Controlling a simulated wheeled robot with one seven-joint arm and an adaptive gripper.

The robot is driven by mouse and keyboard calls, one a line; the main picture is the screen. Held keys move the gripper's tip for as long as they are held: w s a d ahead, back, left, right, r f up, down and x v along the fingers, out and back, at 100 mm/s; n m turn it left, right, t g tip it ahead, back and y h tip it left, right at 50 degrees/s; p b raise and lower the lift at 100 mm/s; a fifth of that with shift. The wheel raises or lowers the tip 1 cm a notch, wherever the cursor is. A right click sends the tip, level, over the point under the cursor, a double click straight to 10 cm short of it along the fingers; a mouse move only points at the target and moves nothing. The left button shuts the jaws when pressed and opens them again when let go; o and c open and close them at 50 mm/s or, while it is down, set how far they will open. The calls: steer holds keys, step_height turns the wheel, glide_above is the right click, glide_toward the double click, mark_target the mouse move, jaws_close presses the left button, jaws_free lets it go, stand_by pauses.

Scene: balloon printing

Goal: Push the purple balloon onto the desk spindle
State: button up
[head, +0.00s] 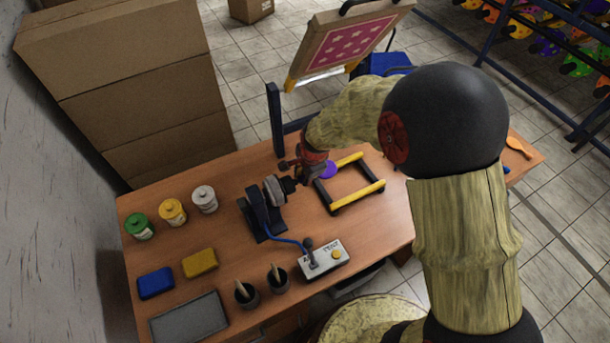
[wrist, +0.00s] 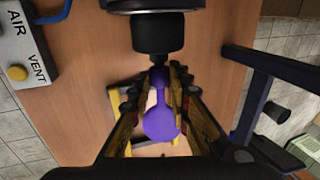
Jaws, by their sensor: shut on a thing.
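The purple balloon (wrist: 160,124) is between the fingers of my gripper (wrist: 166,84), its round body toward me and its neck pointing up the picture. My gripper is shut on the balloon's neck. The black desk spindle (wrist: 158,36) points at the neck in the wrist view, in line with it. The neck's mouth is right at the spindle's thin tip; I cannot tell whether it is around the tip or only against it. In the head view, the balloon (head: 329,169) shows partly behind my gripper (head: 306,170), to the right of the spindle (head: 288,185).
A yellow and black frame (head: 370,188) lies on the desk below and right of my gripper. A control box (head: 324,258) marked AIR and VENT stands in front, joined by a blue hose. A hinged printing screen (head: 345,45) stands raised behind.

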steer(key=shift+s+a, duration=0.15)
steer(key=shift+a, duration=0.25)
stand_by(0.4)
steer(key=o, duration=0.7)
steer(key=shift+o, duration=0.5)
steer(key=a+p+v, duration=0.1)
steer(key=p+v, duration=0.5)
steer(key=v, duration=0.3)
steer(key=shift+d, duration=0.5)
